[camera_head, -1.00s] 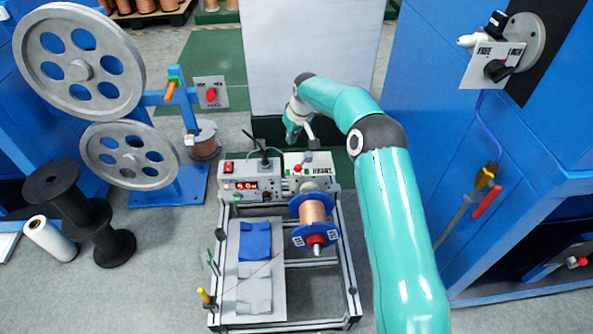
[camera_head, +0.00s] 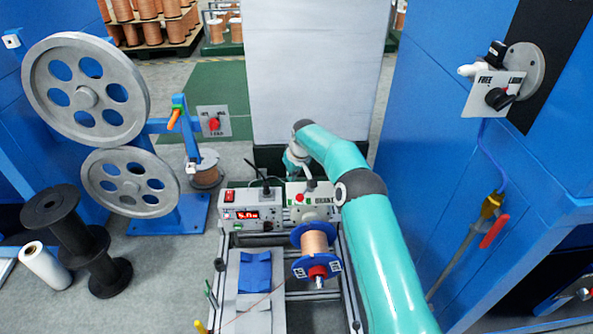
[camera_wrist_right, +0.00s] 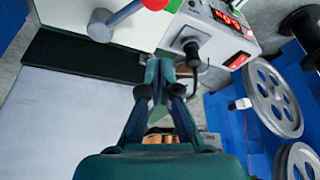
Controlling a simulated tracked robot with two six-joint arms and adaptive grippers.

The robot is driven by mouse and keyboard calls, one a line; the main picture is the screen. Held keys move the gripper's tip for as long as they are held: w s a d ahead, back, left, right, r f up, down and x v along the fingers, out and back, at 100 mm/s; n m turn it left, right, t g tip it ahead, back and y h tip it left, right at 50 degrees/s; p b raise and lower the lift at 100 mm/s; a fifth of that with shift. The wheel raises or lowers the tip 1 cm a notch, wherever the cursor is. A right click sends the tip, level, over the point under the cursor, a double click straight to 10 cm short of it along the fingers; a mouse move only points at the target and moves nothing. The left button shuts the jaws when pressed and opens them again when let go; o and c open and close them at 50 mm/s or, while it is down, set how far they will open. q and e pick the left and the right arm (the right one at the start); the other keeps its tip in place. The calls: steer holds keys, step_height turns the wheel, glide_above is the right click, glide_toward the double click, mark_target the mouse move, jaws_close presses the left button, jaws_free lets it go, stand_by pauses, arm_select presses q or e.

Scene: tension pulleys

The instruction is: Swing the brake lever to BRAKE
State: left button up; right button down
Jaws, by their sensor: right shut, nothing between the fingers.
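The control box marked BRAKE (camera_head: 323,199) stands at the back right of the bench frame in the head view. A short grey lever (camera_head: 309,183) rises at its top, close to my gripper. In the right wrist view the grey lever (camera_wrist_right: 123,13) has a round grey end and meets a red part at the top edge. I cannot tell which marking the lever points to. My right gripper (camera_wrist_right: 160,68) is shut and empty, apart from the lever. In the head view my right gripper (camera_head: 298,164) is small and partly hidden behind the lever. My left gripper is out of view.
A copper spool (camera_head: 314,243) with blue flanges is in front. Large grey pulleys (camera_head: 85,97) stand at left. Blue cabinets flank the right.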

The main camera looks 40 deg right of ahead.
mark_target(305, 192)
steer(key=x, duration=0.3)
steer(key=shift+s+a+f+b, duration=0.15)
steer(key=shift+s+b, duration=0.25)
steer(key=shift+s, duration=0.6)
steer(key=shift+s+f+b, duration=0.15)
steer(key=shift+s+b, duration=0.2)
steer(key=shift+s, duration=0.6)
